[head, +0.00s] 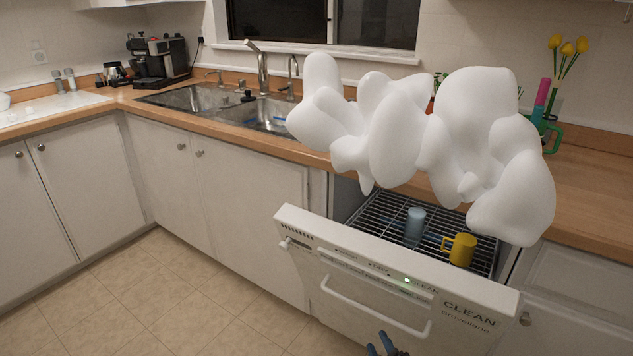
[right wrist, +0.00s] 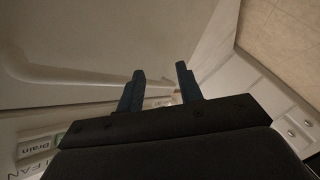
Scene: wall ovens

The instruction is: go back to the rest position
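My right gripper (head: 383,343) shows at the bottom edge of the head view, low in front of the dishwasher door. In the right wrist view its two blue fingers (right wrist: 160,80) stand apart with nothing between them. Behind them is a pale panel with a raised, rounded shape. My left gripper is not in the head view. The dishwasher (head: 395,270) is partly open, its white door tilted outward. Its rack (head: 379,214) holds a light blue cup (head: 414,226) and a yellow mug (head: 460,249).
White puffs like steam (head: 420,140) hang above the rack and hide part of the counter. The door handle (head: 375,312) sticks out near my right gripper. Wooden counter (head: 590,195) and white cabinets surround the dishwasher. The tiled floor (head: 170,300) at the left is clear.

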